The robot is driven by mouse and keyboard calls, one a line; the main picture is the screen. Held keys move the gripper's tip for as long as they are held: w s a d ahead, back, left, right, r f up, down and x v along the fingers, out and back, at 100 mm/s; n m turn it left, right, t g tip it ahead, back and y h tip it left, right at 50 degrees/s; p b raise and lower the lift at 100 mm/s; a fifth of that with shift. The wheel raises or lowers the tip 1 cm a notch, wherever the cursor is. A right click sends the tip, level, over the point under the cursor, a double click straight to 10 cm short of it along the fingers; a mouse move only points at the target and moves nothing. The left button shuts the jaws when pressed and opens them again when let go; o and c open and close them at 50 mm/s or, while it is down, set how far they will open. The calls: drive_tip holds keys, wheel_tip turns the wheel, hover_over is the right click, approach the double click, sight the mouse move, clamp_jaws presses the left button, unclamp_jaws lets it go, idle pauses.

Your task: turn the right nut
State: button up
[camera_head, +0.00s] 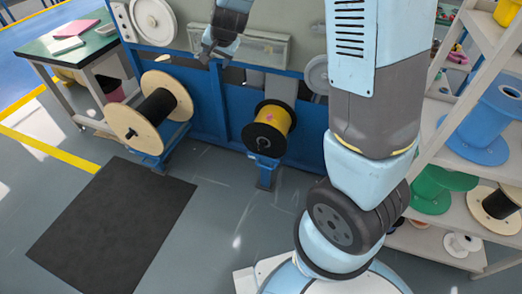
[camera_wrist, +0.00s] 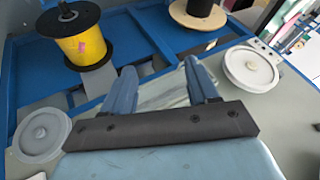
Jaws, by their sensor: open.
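The right nut (camera_head: 263,143) is a small dark piece at the centre of the black front flange of the yellow spool (camera_head: 281,119), which is mounted low on the blue machine. My gripper (camera_head: 217,52) is above and to the left of this spool, in front of the machine's upper panel. In the wrist view my gripper (camera_wrist: 160,68) has its two blue fingers spread, with nothing between them.
A wooden-flanged spool with black cable (camera_head: 158,106) is mounted to the left, and a dark mat (camera_head: 112,225) lies on the floor. White round wheels (camera_wrist: 248,68) flank the panel. A green table (camera_head: 72,42) stands at far left. Shelves with spools (camera_head: 485,115) stand at right.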

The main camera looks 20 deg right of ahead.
drive_tip(key=w+a+f+m+h, duration=0.1)
drive_tip(key=w+a+f, duration=0.15)
drive_tip(key=f, duration=0.45)
drive_tip(key=w+a+f+m+h, duration=0.1)
drive_tip(key=w+f, duration=0.2)
drive_tip(key=f, duration=0.4)
drive_tip(key=t+h, duration=0.8)
drive_tip(key=h, duration=0.3)
approach(260, 150)
drive_tip(key=shift+m, duration=0.3)
drive_tip(key=x, duration=1)
drive_tip(key=shift+w+d, duration=0.1)
drive_tip(key=shift+w, duration=0.15)
drive_tip(key=c, duration=1)
